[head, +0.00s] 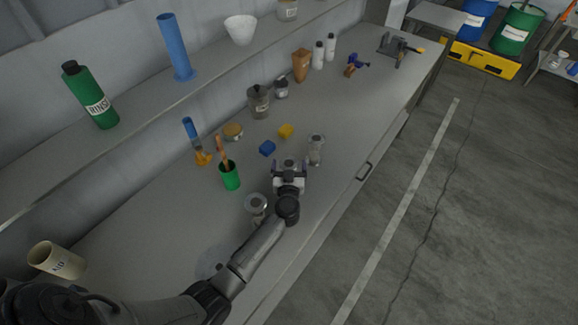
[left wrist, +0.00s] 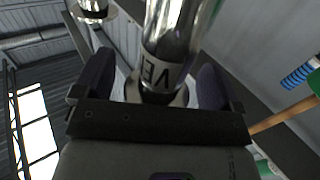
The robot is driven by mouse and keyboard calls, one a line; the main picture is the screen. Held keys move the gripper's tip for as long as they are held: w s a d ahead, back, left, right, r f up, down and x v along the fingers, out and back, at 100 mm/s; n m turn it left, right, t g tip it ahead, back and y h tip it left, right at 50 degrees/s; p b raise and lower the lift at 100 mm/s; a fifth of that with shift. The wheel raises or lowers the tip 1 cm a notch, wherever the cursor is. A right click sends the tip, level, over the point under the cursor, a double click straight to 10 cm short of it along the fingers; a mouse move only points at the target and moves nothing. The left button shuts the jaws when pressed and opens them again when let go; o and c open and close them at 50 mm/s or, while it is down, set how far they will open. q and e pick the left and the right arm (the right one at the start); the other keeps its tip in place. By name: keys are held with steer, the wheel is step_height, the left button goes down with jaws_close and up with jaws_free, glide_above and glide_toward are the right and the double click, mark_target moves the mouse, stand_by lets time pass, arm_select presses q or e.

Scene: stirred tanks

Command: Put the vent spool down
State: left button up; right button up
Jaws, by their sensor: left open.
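The vent spool is a shiny metal cylinder with a flange. In the left wrist view the vent spool (left wrist: 172,35) is between my left gripper's fingers, with a label reading "VE" partly visible. My left gripper (head: 290,166) is open around it above the bench, with gaps beside the spool in the left wrist view (left wrist: 155,84). In the head view the spool's top (head: 290,162) shows between the fingers. The gripper hides its lower part, so I cannot tell whether its base touches the bench. My right gripper is not in view.
A similar metal spool (head: 316,150) stands just right of the gripper, another (head: 256,204) at its lower left. A green cup (head: 229,176), blue block (head: 267,148) and yellow block (head: 286,131) are nearby. The bench (head: 340,190) is clear toward its front edge.

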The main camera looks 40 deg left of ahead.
arm_select(q)
steer(key=s+d+r+m+h+p, duration=0.2)
steer(key=s+d+m+h, duration=1.1)
steer(key=s+d+h, duration=0.55)
steer(key=s+a+f+n+g+y, duration=0.1)
steer(key=s+g+y, duration=0.2)
steer(key=s, duration=0.6)
steer(key=s+a+f+n+g+y, duration=0.2)
steer(key=s+g+y, duration=0.2)
steer(key=s+g, duration=0.3)
steer(key=s, duration=0.3)
steer(key=shift+a, duration=0.3)
